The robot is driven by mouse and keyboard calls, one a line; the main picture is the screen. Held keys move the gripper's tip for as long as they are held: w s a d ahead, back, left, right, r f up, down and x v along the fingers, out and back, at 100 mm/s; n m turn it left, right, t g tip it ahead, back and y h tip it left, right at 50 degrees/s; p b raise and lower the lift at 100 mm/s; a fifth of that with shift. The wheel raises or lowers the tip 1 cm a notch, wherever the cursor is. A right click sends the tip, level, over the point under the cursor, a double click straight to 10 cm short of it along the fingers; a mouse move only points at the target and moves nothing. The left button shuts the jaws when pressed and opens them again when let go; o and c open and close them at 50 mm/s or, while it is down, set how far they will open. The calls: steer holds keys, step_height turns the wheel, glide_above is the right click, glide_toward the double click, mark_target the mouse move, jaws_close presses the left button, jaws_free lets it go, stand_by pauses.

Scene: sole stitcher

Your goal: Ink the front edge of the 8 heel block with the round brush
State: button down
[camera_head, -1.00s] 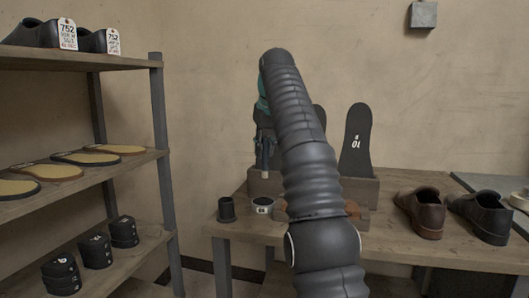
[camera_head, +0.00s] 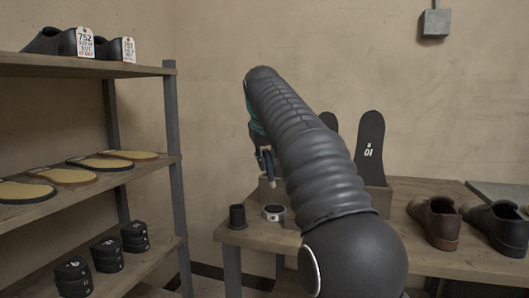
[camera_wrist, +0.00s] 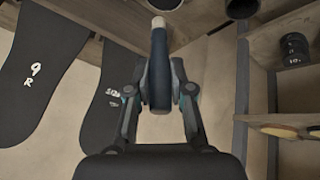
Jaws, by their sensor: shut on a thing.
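My gripper (camera_wrist: 160,92) is shut on the round brush (camera_wrist: 158,70), which has a dark blue handle and a pale tip. In the head view my gripper (camera_head: 262,150) is partly hidden by my arm, and the brush's pale tip (camera_head: 272,184) points down above the workbench. The dark heel blocks stand in three stacks on the lower shelf at the left: a front stack (camera_head: 73,277), a middle stack (camera_head: 107,256) and a rear stack (camera_head: 135,237). Their white numbers are too small to read surely in the head view. My gripper is well apart from them.
On the workbench (camera_head: 250,234) stand a black cup (camera_head: 237,217) and a round tin (camera_head: 274,212). Black sole patterns (camera_head: 369,148) stand in a wooden rack behind. Brown and black shoes are at the right. The shelf post (camera_head: 176,150) stands between the heel blocks and the bench.

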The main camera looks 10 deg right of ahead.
steer(key=shift+w+d+f, duration=0.25)
steer(key=shift+w+f, duration=0.15)
steer(key=shift+w, duration=0.1)
steer(key=shift+h, duration=0.4)
steer(key=shift+w+f+b, duration=0.2)
steer(key=shift+f+b, duration=0.25)
steer(key=shift+f, duration=0.95)
steer(key=shift+w+f+b, duration=0.2)
steer(key=shift+f+b, duration=0.25)
steer(key=shift+f, duration=0.95)
steer(key=shift+f+b, duration=0.4)
steer(key=shift+f, duration=0.2)
step_height(320, 180, up, 7)
steer(key=p, duration=0.2)
steer(key=shift+p, duration=0.3)
